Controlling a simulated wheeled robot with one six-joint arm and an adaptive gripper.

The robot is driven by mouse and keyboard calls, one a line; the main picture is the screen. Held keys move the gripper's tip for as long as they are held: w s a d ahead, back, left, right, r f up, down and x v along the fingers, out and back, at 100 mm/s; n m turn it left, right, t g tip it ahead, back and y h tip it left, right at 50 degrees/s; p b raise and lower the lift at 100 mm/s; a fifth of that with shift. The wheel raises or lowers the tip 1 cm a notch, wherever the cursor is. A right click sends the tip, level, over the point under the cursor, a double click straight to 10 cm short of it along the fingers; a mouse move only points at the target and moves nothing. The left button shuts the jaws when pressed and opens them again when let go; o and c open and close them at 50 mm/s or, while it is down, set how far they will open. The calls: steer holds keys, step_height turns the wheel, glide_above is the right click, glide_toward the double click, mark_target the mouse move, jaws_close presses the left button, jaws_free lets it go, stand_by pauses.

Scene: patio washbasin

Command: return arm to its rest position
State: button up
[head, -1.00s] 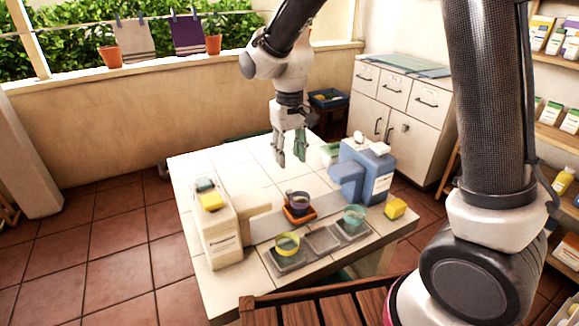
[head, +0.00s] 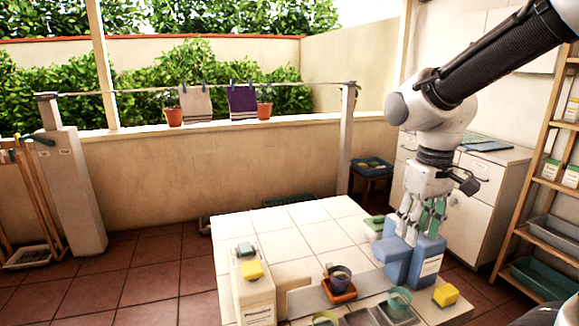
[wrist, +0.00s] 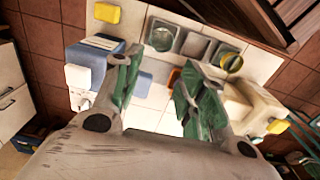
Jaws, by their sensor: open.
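My gripper (head: 422,222) is open and empty, with green finger pads. In the head view it hangs pointing down in front of the blue dispenser box (head: 428,262) at the right of the tiled table (head: 290,222). In the wrist view my gripper (wrist: 158,88) has its fingers spread apart over the table, with nothing between them. The arm comes in from the upper right.
A cream dispenser (head: 253,295) with sponges on top stands at the table's left. A teal cup (head: 399,300) and a yellow sponge (head: 446,295) are at front right. White cabinets (head: 480,190) and a shelf rack (head: 545,190) stand at right. The table's back is clear.

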steer(key=s+d+r+m+t, duration=0.3)
steer(key=s+d+r, duration=0.3)
steer(key=s+d, duration=0.3)
steer(key=shift+d+r+m+t, duration=0.3)
steer(key=shift+d+m+t, duration=0.1)
steer(key=shift+d+t, duration=0.2)
